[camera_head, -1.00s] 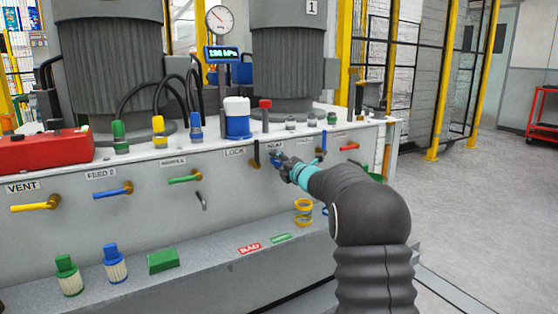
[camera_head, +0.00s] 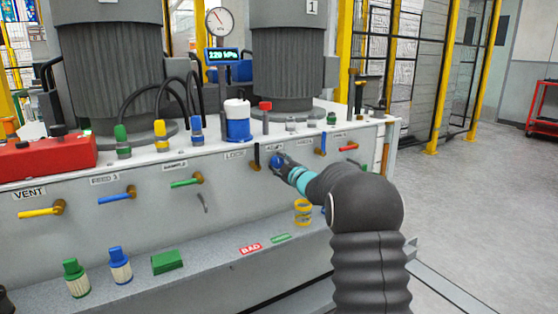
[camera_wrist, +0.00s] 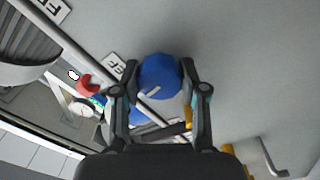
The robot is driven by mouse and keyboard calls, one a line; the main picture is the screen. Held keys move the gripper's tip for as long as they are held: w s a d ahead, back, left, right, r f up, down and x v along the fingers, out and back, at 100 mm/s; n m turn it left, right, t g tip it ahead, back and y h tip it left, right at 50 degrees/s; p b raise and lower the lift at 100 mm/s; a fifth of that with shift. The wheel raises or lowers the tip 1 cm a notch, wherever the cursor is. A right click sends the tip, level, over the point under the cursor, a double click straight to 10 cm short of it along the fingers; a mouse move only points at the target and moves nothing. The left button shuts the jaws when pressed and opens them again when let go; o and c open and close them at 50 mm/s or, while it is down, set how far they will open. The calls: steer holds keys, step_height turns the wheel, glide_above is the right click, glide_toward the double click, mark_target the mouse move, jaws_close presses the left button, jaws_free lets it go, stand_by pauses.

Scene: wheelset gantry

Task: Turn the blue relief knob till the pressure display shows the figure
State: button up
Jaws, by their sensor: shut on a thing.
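The blue relief knob (camera_wrist: 160,76) is round with a pale mark on its face. It sits on the grey front panel, and in the head view (camera_head: 276,161) it is partly hidden by my gripper. My gripper (camera_wrist: 160,70) is shut on the knob, one finger on each side, and shows at the panel in the head view (camera_head: 284,165). The pressure display (camera_head: 222,56) is a small blue-lit box on a post; its figure looks like 220 kPa. The task line names no figure.
A round dial gauge (camera_head: 220,22) stands above the display. A black upright lever (camera_head: 257,157) is close left of the knob, a blue lever (camera_head: 320,144) to its right. A blue-and-white canister (camera_head: 238,122) stands on the ledge above.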

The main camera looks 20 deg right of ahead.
steer(key=shift+r+m+p, duration=0.1)
steer(key=shift+m+p, duration=0.85)
steer(key=shift+m, duration=1.25)
steer(key=o, duration=1.1)
steer(key=shift+o, duration=0.2)
steer(key=v, duration=1.2)
